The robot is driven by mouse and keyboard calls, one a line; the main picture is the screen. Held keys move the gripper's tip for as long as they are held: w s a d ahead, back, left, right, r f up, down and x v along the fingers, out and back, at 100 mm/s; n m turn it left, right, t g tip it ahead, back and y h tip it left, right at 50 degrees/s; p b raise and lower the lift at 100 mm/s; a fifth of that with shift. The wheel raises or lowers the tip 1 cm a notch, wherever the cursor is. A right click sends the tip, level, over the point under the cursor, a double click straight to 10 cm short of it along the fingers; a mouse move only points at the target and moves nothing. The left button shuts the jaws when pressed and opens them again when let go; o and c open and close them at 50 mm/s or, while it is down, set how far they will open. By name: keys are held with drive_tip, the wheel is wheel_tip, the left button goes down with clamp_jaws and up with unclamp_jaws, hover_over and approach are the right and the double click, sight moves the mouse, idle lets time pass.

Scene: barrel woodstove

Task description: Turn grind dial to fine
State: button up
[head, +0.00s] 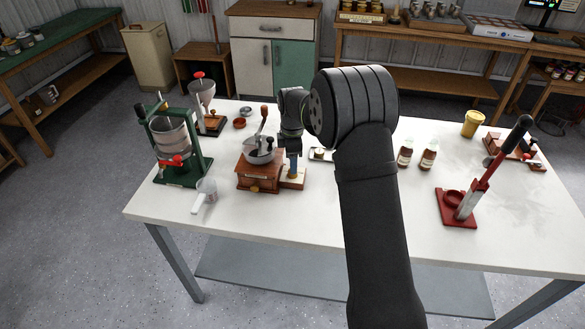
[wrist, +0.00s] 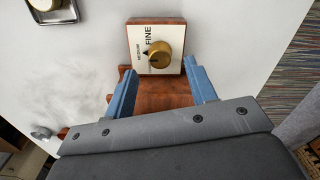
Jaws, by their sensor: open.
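The grind dial is a brass knob (wrist: 158,54) on a cream plate (wrist: 170,33) with a wooden edge. FINE and MEDIUM are printed on the plate. A dark pointer mark seems to lie on the knob's left side, near MEDIUM; its exact setting is hard to read. The wooden grinder (head: 259,178), with a metal bowl and crank, stands beside the dial plate in the head view. My gripper (wrist: 160,66) is open and empty, its blue fingers apart on either side of the knob. In the head view my gripper (head: 293,167) is over the dial and hides the knob.
Bottles (head: 428,154) and a red lever press (head: 460,207) are farther right. The white table's front (head: 300,232) is clear.

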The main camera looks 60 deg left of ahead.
drive_tip(key=shift+f, duration=1.9)
drive_tip(key=c, duration=1)
drive_tip(key=shift+o, duration=0.2)
drive_tip(key=m, duration=1.1)
drive_tip(key=shift+m, duration=0.4)
